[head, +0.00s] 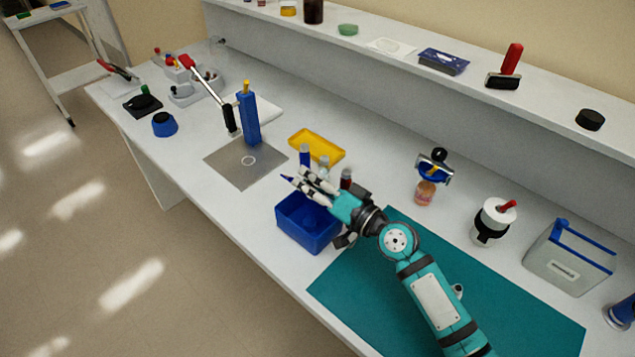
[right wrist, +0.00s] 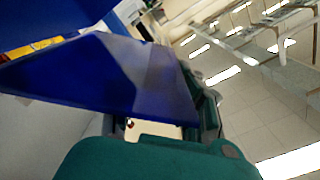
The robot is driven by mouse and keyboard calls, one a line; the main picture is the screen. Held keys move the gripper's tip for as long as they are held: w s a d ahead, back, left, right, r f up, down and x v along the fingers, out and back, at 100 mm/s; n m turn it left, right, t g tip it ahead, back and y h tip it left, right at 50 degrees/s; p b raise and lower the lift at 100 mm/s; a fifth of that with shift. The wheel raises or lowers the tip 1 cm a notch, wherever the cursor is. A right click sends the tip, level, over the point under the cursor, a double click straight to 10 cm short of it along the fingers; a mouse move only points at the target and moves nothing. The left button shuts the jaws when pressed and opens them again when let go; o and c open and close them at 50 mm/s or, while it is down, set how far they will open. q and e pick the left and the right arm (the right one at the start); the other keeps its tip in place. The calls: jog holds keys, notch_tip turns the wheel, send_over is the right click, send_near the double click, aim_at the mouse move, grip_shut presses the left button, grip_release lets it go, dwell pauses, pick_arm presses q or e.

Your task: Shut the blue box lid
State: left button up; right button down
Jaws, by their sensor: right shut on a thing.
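The blue box (head: 309,240) stands open near the table's front edge, left of the green mat, with its inside visible from above. My right gripper (head: 312,184) is over the far side of the box, with its fingers pointing left. It is shut on the blue box lid (right wrist: 120,80), a flat blue panel that fills much of the right wrist view. In the head view the fingers hide most of the lid; a blue tip shows at their left. My left gripper is not in view.
A yellow tray (head: 318,144) and several small vials stand just behind the box. The green mat (head: 360,285) is mostly clear beneath my right arm.

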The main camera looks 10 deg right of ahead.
jog(key=n, duration=0.1)
jog(key=f+n+b, duration=0.1)
jog(key=f+n, duration=0.1)
jog(key=shift+s+a+b, duration=0.35)
jog(key=shift+s+b, duration=0.05)
jog(key=shift+s+a+f+n+b, duration=0.3)
jog(key=shift+f+n, duration=0.3)
jog(key=shift+n, duration=0.35)
jog(key=shift+s+a+f+n+b, duration=0.2)
jog(key=shift+a+f+n+b, duration=0.3)
jog(key=shift+n, duration=0.4)
jog(key=shift+s+a+f+n+b, duration=0.2)
jog(key=shift+s+a+f+n, duration=0.1)
jog(key=shift+f+n, duration=0.55)
